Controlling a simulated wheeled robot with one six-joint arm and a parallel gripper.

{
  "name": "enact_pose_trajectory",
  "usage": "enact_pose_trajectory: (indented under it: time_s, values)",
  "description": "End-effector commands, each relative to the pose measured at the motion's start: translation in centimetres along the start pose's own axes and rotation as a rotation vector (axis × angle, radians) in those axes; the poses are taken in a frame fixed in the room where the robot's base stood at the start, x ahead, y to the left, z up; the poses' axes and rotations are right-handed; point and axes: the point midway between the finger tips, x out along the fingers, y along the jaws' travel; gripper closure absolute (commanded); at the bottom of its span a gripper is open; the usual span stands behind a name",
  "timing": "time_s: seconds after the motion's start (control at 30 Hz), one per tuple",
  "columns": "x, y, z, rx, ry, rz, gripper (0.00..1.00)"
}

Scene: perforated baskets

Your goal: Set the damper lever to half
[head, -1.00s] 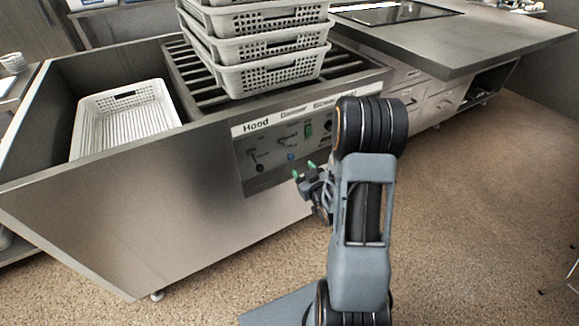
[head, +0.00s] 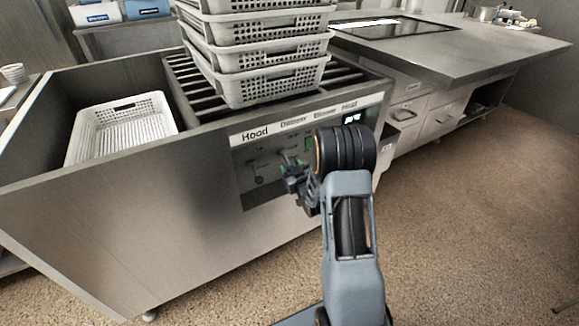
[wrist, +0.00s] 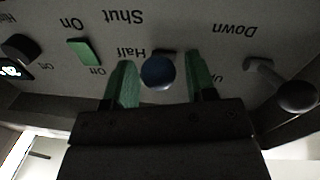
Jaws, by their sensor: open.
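The damper lever's blue round knob (wrist: 158,72) shows in the wrist view, between my gripper's two green fingers. My gripper (wrist: 162,82) is open, with a gap visible on each side of the knob. The labels "Shut" and "Half" appear upside down near the knob, with "Half" just to its left. The knob hides most of the lever's stem, so its exact setting is unclear. In the head view my gripper (head: 290,182) is in front of the control panel (head: 262,200), below the "Damper" label, and the blue knob is not clear there.
In the wrist view, a black-knobbed lever (wrist: 297,97) is close on the right, by the "Down" label. A green switch (wrist: 84,52) and a black dial (wrist: 18,47) are on the left. Stacked baskets (head: 265,80) stand above the panel; another basket (head: 82,145) sits at left.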

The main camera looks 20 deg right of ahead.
Motion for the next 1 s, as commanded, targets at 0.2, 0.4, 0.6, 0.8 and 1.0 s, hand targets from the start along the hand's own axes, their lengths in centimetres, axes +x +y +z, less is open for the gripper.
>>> enact_pose_trajectory:
  time_s: [0.2,0.4,0.6,0.8,1.0]
  values:
    - [1.4,0.0,0.0,0.0,0.0,0.001,0.49]
    - [1.6,0.0,0.0,0.001,-0.001,0.001,0.49]
    - [1.6,0.0,0.0,0.0,-0.001,0.0,0.55]
    - [1.6,0.0,0.0,0.0,-0.001,0.0,0.74]
    - [1.6,0.0,0.0,0.0,-0.001,0.001,0.93]
